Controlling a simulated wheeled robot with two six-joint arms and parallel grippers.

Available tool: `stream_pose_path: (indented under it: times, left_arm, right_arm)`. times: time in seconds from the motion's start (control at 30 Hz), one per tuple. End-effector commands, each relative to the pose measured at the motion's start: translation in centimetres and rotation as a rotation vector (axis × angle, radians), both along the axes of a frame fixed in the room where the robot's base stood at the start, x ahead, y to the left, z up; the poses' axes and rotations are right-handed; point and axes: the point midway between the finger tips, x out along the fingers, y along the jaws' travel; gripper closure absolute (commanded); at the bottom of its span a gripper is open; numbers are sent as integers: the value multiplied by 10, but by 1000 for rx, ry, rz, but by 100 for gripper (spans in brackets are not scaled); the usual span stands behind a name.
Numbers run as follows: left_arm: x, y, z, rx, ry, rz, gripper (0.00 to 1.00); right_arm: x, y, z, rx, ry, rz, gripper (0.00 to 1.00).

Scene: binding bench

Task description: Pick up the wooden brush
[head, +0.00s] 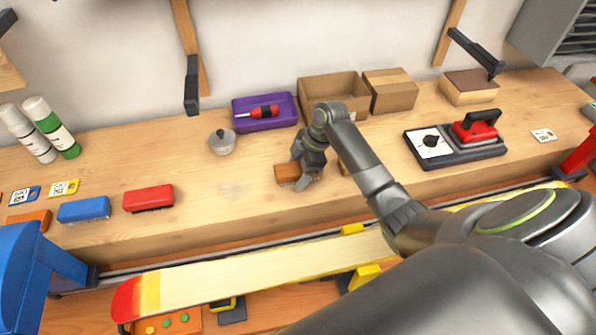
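A wooden brush (287,173), an orange-brown block with bristles under it, sits near the middle of the bench in the head view. My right gripper (303,172) is down at the brush's right end, with its dark fingers at the block and covering part of it. Whether the fingers are closed on the brush is not clear. A small brown piece (344,169) shows just right of the gripper, partly hidden by my arm. My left gripper is not in view.
A red brush (148,198) and a blue brush (83,209) lie to the left. A grey lidded pot (222,141), a purple tray (265,124) and cardboard boxes (333,88) stand behind.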

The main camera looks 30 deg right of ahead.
Motion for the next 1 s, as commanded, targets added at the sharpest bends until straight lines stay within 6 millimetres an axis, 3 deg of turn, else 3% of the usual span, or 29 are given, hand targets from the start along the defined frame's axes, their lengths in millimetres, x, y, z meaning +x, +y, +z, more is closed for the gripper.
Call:
stream_pose_path:
  times: [0.03, 0.33, 0.67, 1.0]
  left_arm:
    - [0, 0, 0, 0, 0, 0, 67]
    - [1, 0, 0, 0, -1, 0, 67]
    - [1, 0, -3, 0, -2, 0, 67]
    - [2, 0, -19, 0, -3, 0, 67]
  right_arm:
    - [0, 0, 0, 0, 0, 0, 40]
    - [0, 0, 0, 0, 0, 0, 78]
    - [1, -1, 10, -2, -3, 0, 78]
    - [2, -1, 76, -2, -6, 0, 78]
